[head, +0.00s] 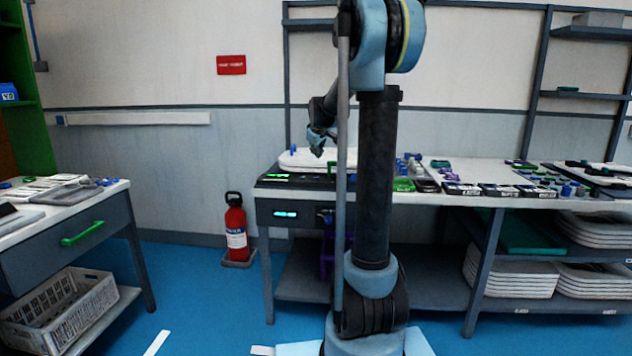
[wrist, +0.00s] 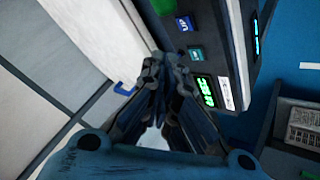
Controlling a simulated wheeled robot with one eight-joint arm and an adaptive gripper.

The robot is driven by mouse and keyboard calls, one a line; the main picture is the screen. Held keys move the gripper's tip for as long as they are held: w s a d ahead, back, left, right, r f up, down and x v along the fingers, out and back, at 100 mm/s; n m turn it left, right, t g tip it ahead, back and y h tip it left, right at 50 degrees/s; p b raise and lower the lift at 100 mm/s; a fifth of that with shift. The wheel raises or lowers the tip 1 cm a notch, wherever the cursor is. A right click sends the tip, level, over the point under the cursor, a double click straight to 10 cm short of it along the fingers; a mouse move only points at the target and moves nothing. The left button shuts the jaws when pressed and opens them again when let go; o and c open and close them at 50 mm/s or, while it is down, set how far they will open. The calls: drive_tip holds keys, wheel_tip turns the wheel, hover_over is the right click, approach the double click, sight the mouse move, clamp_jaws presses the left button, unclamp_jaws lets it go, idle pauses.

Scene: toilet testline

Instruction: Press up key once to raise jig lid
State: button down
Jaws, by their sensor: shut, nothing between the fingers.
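The jig's dark control panel (wrist: 217,30) fills the upper middle of the wrist view. It carries a blue key (wrist: 184,23) with a white label, a teal key (wrist: 196,54) below it and a lit green display (wrist: 203,91). The labels are too small to read surely. My gripper (wrist: 165,62) is shut and empty; in the picture its tips are just left of the teal key. Contact cannot be told. In the head view my gripper (head: 318,146) hangs over the bench's left end, above the dark jig (head: 300,182). My arm hides part of the jig.
A white tray-like piece (head: 303,158) with a blue part lies at the jig's back. The bench (head: 455,199) holds several small parts to the right. A red fire extinguisher (head: 236,228) stands left of the bench. Blue floor is open between it and the left table (head: 115,190).

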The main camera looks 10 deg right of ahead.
hover_over(314, 177)
drive_tip(key=shift+r+n+t, duration=0.1)
drive_tip(key=shift+n+t, duration=0.2)
drive_tip(key=shift+n, duration=0.1)
drive_tip(key=shift+f, duration=4.45)
